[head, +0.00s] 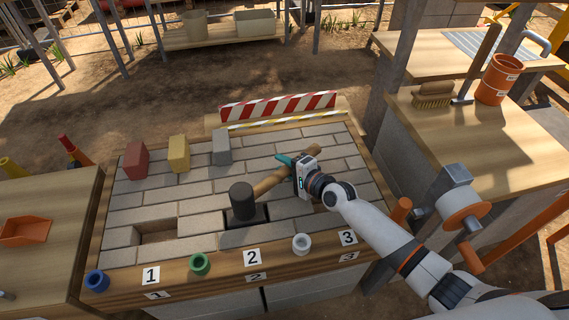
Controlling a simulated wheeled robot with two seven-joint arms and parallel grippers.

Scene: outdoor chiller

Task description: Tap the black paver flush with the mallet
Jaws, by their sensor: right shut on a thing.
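The mallet has a black head (241,198) and a wooden handle (268,184) that slants up to the right. My right gripper (287,163), with teal fingers, is shut on the handle. The black paver (260,215) lies in the paved bed above label 2, mostly hidden by the mallet head. The head is directly over or on the paver; I cannot tell whether they touch, nor how high the paver sits against its neighbours. My left gripper is not in view.
An empty slot (157,231) is in the bed above label 1. Red (135,160), yellow (179,154) and grey (221,147) blocks stand at the back. Blue (97,281), green (200,264) and white (302,243) cups line the front edge. A striped barrier (277,107) stands behind.

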